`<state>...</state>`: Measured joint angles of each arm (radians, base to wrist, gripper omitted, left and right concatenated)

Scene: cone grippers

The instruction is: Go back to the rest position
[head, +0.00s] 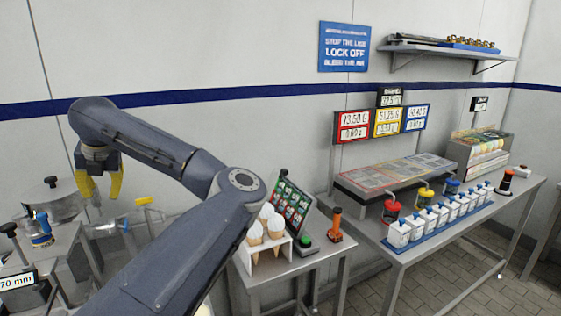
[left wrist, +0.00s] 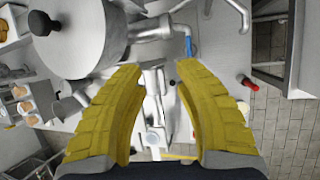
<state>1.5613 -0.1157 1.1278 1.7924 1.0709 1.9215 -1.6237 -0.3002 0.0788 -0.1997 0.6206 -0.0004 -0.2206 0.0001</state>
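My left gripper (head: 101,178) has yellow fingers and hangs at the left of the head view, pointing down over the steel equipment. In the left wrist view its two yellow fingers (left wrist: 160,80) are apart, with nothing between them. My dark blue-grey left arm crosses the lower left of the head view and hides part of the benches behind it. My right gripper shows in neither view.
A steel vessel with a lid (head: 52,200) stands below and beside the left gripper. A long table (head: 440,228) at right carries several white dispensers (head: 420,226).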

